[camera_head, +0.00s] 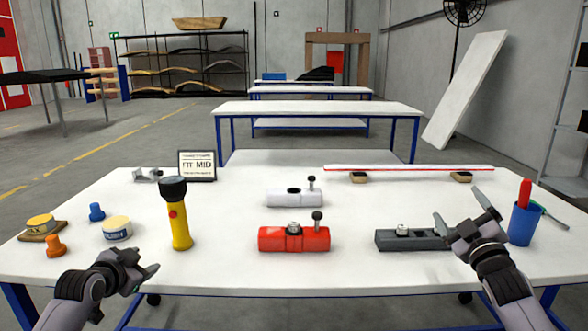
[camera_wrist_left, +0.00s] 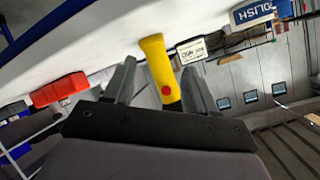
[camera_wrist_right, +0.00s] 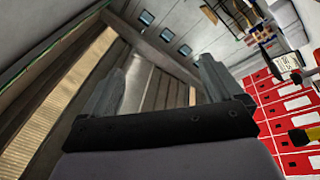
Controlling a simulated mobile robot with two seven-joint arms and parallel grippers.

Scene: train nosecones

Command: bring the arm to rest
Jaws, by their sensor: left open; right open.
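My left gripper (camera_head: 132,270) is open and empty above the front left edge of the white table. In the left wrist view, its two fingers (camera_wrist_left: 160,85) are spread, with a yellow flashlight (camera_wrist_left: 158,68) showing beyond them. My right gripper (camera_head: 466,222) is open and empty above the right part of the table, beside the dark grey block (camera_head: 418,240). In the right wrist view, its fingers (camera_wrist_right: 155,85) are spread with nothing between them but the distant building. Whether the right gripper touches the grey block cannot be told.
The white table (camera_head: 350,270) holds a red block (camera_head: 293,239), a white block (camera_head: 288,198), a flashlight (camera_head: 178,215), a sign (camera_head: 197,165), a polish tin (camera_head: 117,229) and a blue cup (camera_head: 523,224) with tools. A long red-edged bar (camera_head: 408,168) lies at the back.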

